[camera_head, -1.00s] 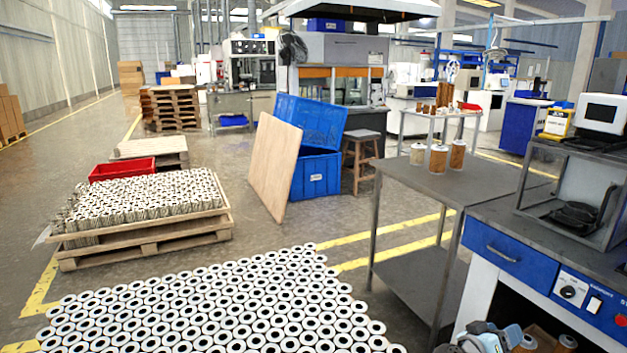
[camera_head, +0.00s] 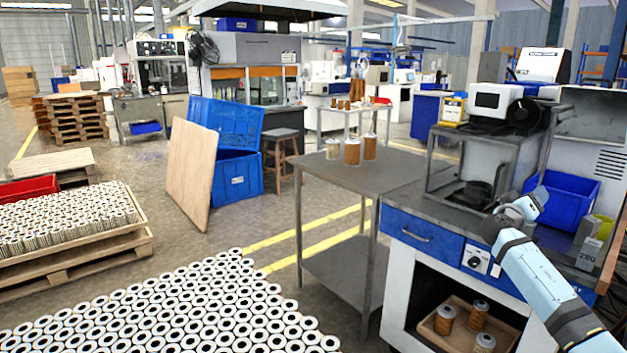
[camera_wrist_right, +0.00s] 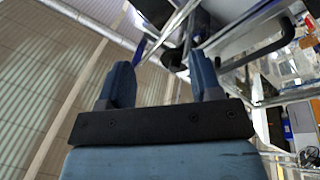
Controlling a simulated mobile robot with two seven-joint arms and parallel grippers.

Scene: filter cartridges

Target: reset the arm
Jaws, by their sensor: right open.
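My right arm comes in from the lower right of the head view, and its gripper (camera_head: 520,206) is in front of the workbench with the blue drawer. In the right wrist view the two blue fingers of my right gripper (camera_wrist_right: 165,85) stand apart with nothing between them. The wrist view looks up toward the wall and ceiling. My left gripper is not in view.
A workbench (camera_head: 425,212) with a blue drawer holds a metal rack and a blue bin (camera_head: 562,195). A grey table (camera_head: 385,172) carries several cartridges. White cartridges (camera_head: 200,310) cover the floor area in front. A blue crate (camera_head: 237,175) and wooden board (camera_head: 192,172) stand behind.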

